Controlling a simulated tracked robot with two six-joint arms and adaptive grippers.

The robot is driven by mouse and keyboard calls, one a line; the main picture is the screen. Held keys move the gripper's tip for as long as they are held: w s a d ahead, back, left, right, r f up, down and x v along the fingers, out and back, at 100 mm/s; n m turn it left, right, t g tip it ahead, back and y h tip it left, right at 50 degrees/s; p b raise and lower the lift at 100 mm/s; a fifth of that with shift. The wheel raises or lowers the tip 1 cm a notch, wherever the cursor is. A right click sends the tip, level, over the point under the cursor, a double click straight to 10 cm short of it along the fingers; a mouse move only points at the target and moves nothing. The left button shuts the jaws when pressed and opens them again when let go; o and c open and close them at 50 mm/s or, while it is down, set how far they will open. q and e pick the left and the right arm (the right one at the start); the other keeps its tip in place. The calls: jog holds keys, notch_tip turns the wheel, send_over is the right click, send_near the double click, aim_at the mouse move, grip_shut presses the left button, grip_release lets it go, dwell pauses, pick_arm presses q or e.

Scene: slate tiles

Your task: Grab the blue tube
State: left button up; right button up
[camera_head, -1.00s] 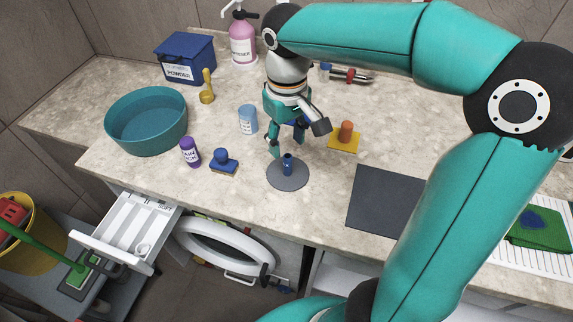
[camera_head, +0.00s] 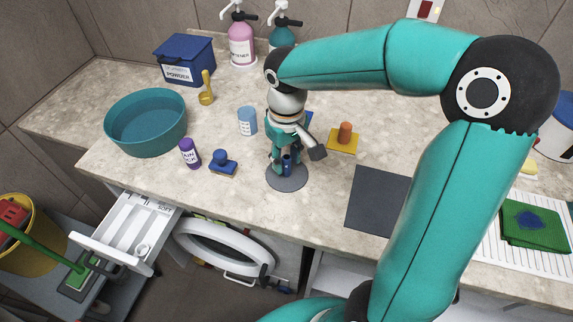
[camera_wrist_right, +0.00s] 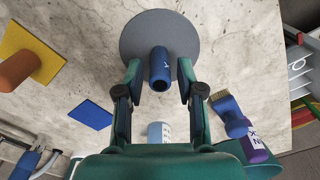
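The blue tube (camera_head: 287,165) stands upright on a round grey disc (camera_head: 288,182) near the counter's front. My right gripper (camera_head: 283,158) is over the disc, with its fingers pointing down at the tube. In the right wrist view the tube (camera_wrist_right: 160,66) is between the fingertips of the open right gripper (camera_wrist_right: 160,76), with a gap showing on each side. The disc (camera_wrist_right: 140,35) lies beyond it. My left gripper is in no view.
Left of the disc are a blue-handled brush (camera_head: 222,162), a purple bottle (camera_head: 189,153), a light blue cup (camera_head: 247,121) and a teal basin (camera_head: 146,122). Right are a yellow pad with an orange knob (camera_head: 343,140) and a dark mat (camera_head: 376,200).

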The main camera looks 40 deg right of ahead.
grip_shut()
